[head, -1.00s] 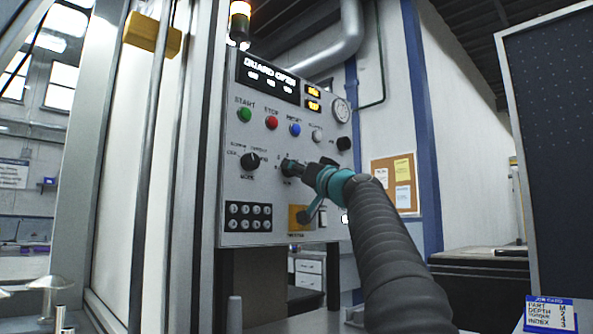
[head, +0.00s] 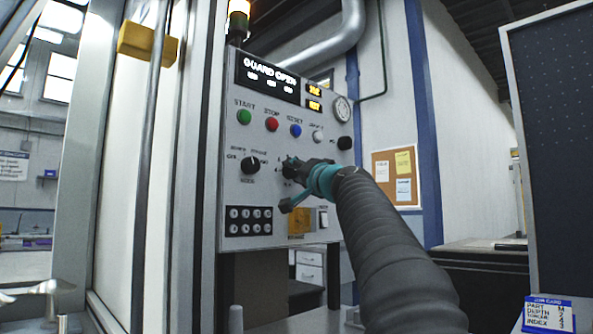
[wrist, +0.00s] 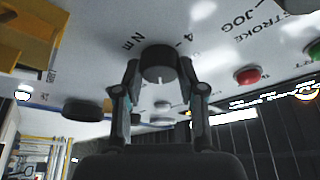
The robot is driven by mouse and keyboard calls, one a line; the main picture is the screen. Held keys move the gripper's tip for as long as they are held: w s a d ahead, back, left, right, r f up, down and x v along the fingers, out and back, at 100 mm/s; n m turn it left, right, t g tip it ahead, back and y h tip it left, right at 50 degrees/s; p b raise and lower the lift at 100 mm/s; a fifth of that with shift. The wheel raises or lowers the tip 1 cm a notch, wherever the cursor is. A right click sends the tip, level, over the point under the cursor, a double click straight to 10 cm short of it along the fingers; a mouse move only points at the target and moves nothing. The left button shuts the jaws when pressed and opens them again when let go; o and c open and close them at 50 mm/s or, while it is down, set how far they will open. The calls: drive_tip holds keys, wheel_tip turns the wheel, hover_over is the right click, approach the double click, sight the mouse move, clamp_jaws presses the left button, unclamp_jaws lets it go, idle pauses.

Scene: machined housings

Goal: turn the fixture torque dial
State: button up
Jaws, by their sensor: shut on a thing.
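The torque dial (wrist: 158,63) is a dark round knob on the grey control panel (head: 236,195). In the wrist view, "Nm" and "4" are printed beside it, and a short pale mark shows on its near side. My gripper (wrist: 160,88) has one finger on each side of the dial and is shut on it. In the head view, my gripper (head: 291,168) is at the panel, right of the black mode knob (head: 250,165), and hides most of the dial. The dial's exact setting cannot be read. The job card (head: 549,315) at the lower right lists part, depth, torque and index.
Green start (head: 244,116), red stop (head: 272,124) and blue reset (head: 295,130) buttons sit above my gripper. The display (head: 267,78) reads "GUARD OPEN". A pale door frame stands left.

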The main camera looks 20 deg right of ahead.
drive_tip(key=o, duration=1.1)
drive_tip(key=shift+o, duration=0.2)
drive_tip(key=shift+s, duration=0.15)
drive_tip(key=v, duration=1.1)
drive_tip(key=shift+s, duration=0.35)
drive_tip(key=shift+f, duration=0.1)
